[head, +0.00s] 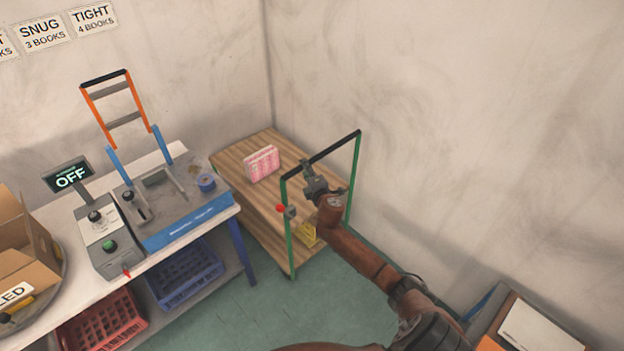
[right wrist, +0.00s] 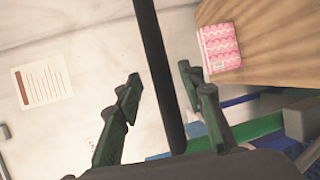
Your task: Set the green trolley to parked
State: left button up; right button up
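The green trolley (head: 357,180) has a wooden deck (head: 232,163), green uprights and a black push bar (head: 345,144). It stands in the corner by the walls. A red knob (head: 281,208) sits on its near upright. My right gripper (head: 308,177) is at the push bar. In the right wrist view the black bar (right wrist: 160,60) passes between the fingers of my right gripper (right wrist: 160,95), which are spread with gaps on both sides. My left gripper is not in view.
Green floor (head: 240,315) is clear in front.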

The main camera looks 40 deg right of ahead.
jog(key=v, duration=0.8)
jog(key=shift+s+a, duration=0.15)
jog(key=shift+s, duration=0.1)
jog(key=s+f+m+g+y, duration=0.1)
jog(key=s+f+m+g, duration=0.15)
jog(key=s+f, duration=0.8)
jog(key=s+f+m+g, duration=0.2)
jog(key=s+f+g, duration=0.1)
jog(key=f, duration=1.4)
jog(key=s+f+m+g+y, duration=0.15)
jog(key=s+f, duration=0.45)
jog(key=f, duration=0.8)
jog(key=s+a+f+m+g, duration=0.2)
jog(key=s+a+f, duration=0.3)
jog(key=s, duration=0.9)
jog(key=s+a+f+m+g+y, duration=0.1)
jog(key=s+a+f+m+g, duration=0.2)
jog(key=s+f, duration=0.7)
jog(key=s+a+f+m+g+y, duration=0.1)
jog(key=s+a+f, duration=0.7)
jog(key=s, duration=1)
jog(key=shift+s+f+m+g, duration=0.25)
jog(key=shift+m+g, duration=0.45)
jog(key=shift+m, duration=0.3)
